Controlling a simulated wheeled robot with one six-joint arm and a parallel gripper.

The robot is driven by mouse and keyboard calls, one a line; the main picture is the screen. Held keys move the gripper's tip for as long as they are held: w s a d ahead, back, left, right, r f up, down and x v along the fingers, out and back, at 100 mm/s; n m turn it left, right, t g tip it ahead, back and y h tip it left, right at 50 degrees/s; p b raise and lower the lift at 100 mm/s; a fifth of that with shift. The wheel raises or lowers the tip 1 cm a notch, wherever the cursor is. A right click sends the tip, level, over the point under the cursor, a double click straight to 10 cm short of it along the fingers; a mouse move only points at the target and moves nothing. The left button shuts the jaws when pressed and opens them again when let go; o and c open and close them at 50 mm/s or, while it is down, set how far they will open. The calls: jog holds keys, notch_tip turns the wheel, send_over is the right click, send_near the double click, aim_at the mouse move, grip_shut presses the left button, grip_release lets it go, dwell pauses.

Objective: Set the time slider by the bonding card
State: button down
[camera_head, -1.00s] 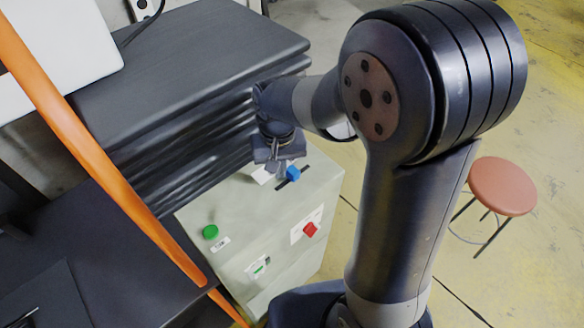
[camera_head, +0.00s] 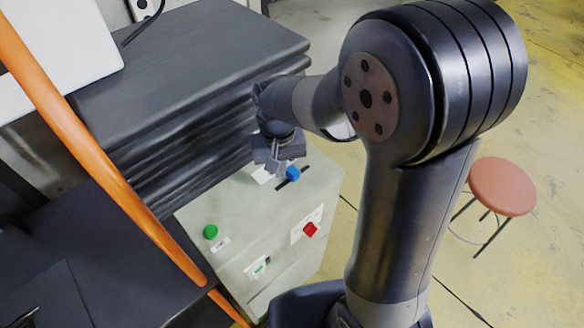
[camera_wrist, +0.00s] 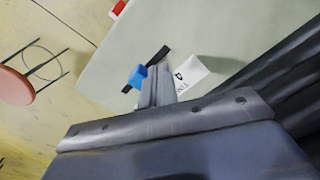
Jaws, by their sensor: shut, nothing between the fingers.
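The time slider is a blue knob (camera_head: 292,173) on a black slot (camera_head: 306,169) in the top of the pale green-grey cabinet (camera_head: 250,210). A white card (camera_head: 262,175) with dark print lies beside the slot; its text is too small to read. In the wrist view the blue knob (camera_wrist: 137,76) is just left of my fingertips, and the card (camera_wrist: 190,76) is to their right. My gripper (camera_head: 275,168) is shut and empty, pointing down between card and knob. The fingers (camera_wrist: 157,72) look very close to the knob; I cannot tell if they touch it.
The cabinet also carries a green button (camera_head: 210,231), a red knob (camera_head: 310,229) and a small green switch (camera_head: 261,267). A dark stack (camera_head: 190,100) stands behind it. An orange bar (camera_head: 100,160) crosses the left. A red stool (camera_head: 502,187) stands right on open floor.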

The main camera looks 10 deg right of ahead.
aim_at(289, 173)
jog(key=shift+f, duration=0.15)
jog(key=shift+f+b, duration=1.7)
jog(key=shift+f, duration=0.45)
jog(key=shift+r+p, duration=0.25)
jog(key=shift+p, duration=0.05)
jog(key=shift+w+d, duration=0.6)
jog(key=shift+d, duration=0.2)
jog(key=shift+w+d, duration=0.55)
jog(key=shift+d, duration=0.25)
jog(key=shift+s+a, duration=0.35)
jog(key=shift+a, duration=0.15)
notch_tip(289, 173, up, 8)
jog(key=p, duration=0.7)
